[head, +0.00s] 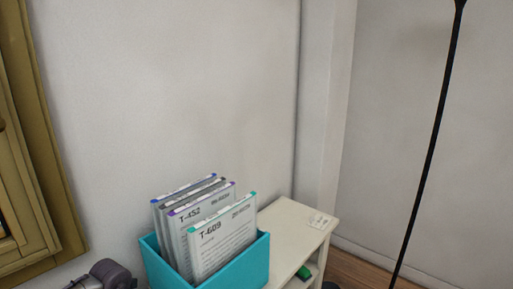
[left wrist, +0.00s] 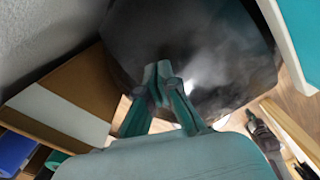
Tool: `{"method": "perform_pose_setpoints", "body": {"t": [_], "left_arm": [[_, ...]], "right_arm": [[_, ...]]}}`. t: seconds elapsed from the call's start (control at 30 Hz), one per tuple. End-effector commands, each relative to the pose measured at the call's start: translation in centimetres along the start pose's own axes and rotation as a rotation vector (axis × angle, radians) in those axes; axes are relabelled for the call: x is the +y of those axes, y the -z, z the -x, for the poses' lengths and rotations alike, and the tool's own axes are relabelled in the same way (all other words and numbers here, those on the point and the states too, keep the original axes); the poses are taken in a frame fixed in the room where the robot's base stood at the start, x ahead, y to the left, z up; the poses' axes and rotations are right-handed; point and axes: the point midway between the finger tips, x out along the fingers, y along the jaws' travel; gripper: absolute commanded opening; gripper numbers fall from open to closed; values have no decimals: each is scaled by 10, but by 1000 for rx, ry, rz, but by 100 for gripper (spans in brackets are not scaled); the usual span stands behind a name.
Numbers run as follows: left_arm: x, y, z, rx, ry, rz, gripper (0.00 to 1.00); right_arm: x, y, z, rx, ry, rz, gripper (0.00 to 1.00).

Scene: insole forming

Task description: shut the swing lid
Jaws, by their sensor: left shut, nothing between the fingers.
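My left gripper (left wrist: 158,72) shows in the left wrist view with its two teal fingers together and nothing between them. Its tips are in front of a large dark grey, smooth, slightly shiny surface (left wrist: 215,50) with angled edges. This may be the swing lid, but I cannot tell for sure, nor whether the tips touch it. No swing lid shows clearly in the head view. My right gripper cannot be made out in either view.
In the head view a teal box (head: 235,264) holds several upright document sleeves (head: 222,240), beside a white shelf unit (head: 290,225). A thin black pole (head: 432,140) stands at the right. A brown and white panel (left wrist: 65,105) is left of my gripper in the wrist view.

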Motion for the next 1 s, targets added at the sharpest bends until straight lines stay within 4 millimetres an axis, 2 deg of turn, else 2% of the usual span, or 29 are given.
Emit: {"method": "perform_pose_setpoints", "body": {"t": [0.03,0.1,1.0], "left_arm": [[0,0,11,-1,0,0,0],[0,0,18,-1,0,0,0],[0,0,105,0,0,0,0]], "right_arm": [[0,1,9,0,0,0,0],[0,1,14,0,0,0,0],[1,7,78,0,0,-1,0]]}}
